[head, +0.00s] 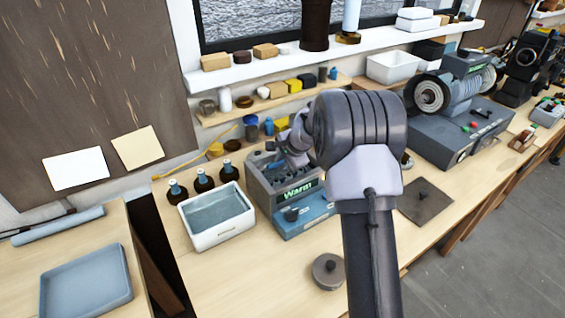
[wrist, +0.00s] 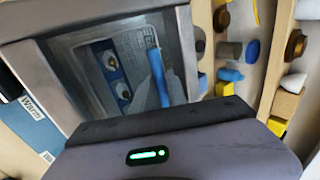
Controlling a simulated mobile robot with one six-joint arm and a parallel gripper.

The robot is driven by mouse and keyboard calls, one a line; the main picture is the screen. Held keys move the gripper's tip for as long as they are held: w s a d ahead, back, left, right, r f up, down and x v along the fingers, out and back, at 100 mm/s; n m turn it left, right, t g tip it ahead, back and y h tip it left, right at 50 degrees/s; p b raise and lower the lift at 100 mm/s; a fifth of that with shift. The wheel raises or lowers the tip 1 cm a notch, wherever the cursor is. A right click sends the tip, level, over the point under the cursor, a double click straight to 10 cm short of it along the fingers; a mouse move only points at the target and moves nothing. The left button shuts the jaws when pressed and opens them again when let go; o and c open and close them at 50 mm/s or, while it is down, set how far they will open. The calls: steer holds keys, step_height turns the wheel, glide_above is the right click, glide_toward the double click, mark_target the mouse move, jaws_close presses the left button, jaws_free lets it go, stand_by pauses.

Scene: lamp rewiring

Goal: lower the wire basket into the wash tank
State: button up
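The wash tank (head: 259,192) is a grey box with a lit "Warm" display and a blue front part, in the middle of the head view. Its open top fills the upper left of the wrist view (wrist: 183,45). My gripper (head: 284,160) is down at the tank's top, partly hidden behind my arm. In the wrist view an upright blue bar (wrist: 158,74) stands over the tank's opening, with pale grey shapes around its lower end.
A white basin of liquid (head: 216,215) stands left of the tank, with several dark bottles (head: 203,179) behind it. A round metal weight (head: 328,271) lies in front. Shelves with small parts run behind the tank.

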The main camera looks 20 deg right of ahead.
steer(key=p+v, duration=0.3)
steer(key=v, duration=1.4)
steer(key=shift+s+r+p, duration=0.2)
steer(key=shift+s+p, duration=0.05)
steer(key=shift+p, duration=0.1)
